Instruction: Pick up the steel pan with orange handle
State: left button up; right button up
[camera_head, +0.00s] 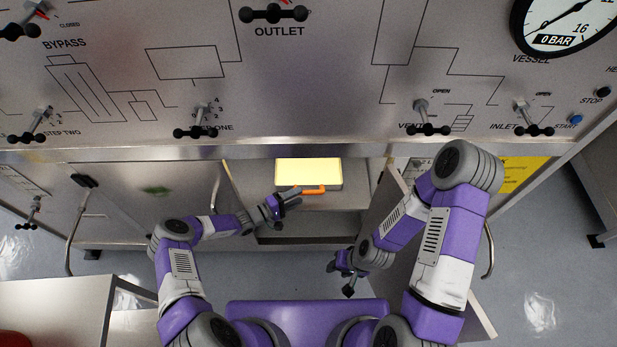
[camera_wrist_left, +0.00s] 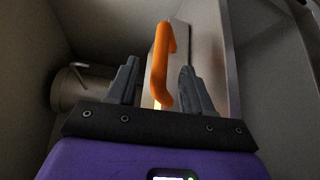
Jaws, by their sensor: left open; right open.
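The steel pan (camera_head: 334,185) sits in the open lower cabinet in the head view, its contents or top bright yellow. Its orange handle (camera_head: 315,190) faces my side. My left gripper (camera_head: 290,199) is open close to the left end of the handle. In the left wrist view the orange handle (camera_wrist_left: 160,65) appears between the two open fingers of the left gripper (camera_wrist_left: 157,78); whether a finger touches it, I cannot tell. My right gripper (camera_head: 341,281) is open and empty, lower in the head view and apart from the pan.
The control panel (camera_head: 300,70) with black valve knobs and a gauge (camera_head: 567,22) rises above. In the left wrist view a round metal fitting (camera_wrist_left: 80,88) is at the left. A table (camera_head: 50,300) stands lower left.

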aim_at(306, 191)
pick_arm(q)
jog(key=b+x, duration=0.1)
jog(key=x, duration=0.3)
jog(key=shift+w+d+f, duration=0.1)
jog(key=shift+w+d, duration=0.1)
jog(key=shift+d, duration=0.15)
grip_shut()
